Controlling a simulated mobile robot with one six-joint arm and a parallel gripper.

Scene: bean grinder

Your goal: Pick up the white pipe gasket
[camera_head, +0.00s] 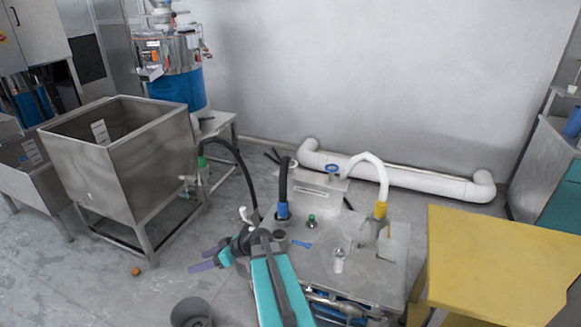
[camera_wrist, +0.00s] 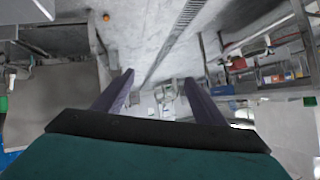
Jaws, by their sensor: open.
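I cannot pick out the white pipe gasket for certain in either view. A small whitish piece (camera_head: 338,260) stands on the metal worktable (camera_head: 372,268) in the head view, but it is too small to identify. My gripper (camera_head: 205,259) has purple fingers spread apart, with nothing between them. It is left of the worktable, above the floor, and points left. In the wrist view my gripper (camera_wrist: 158,77) is open and empty, with floor and distant equipment beyond it.
A white hose (camera_head: 370,163) arches over the worktable to a yellow fitting. A black hose (camera_head: 283,185) rises from a blue fitting. A steel hopper (camera_head: 150,160) stands left, a yellow table (camera_head: 500,260) right. A grey bin (camera_head: 191,312) is on the floor.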

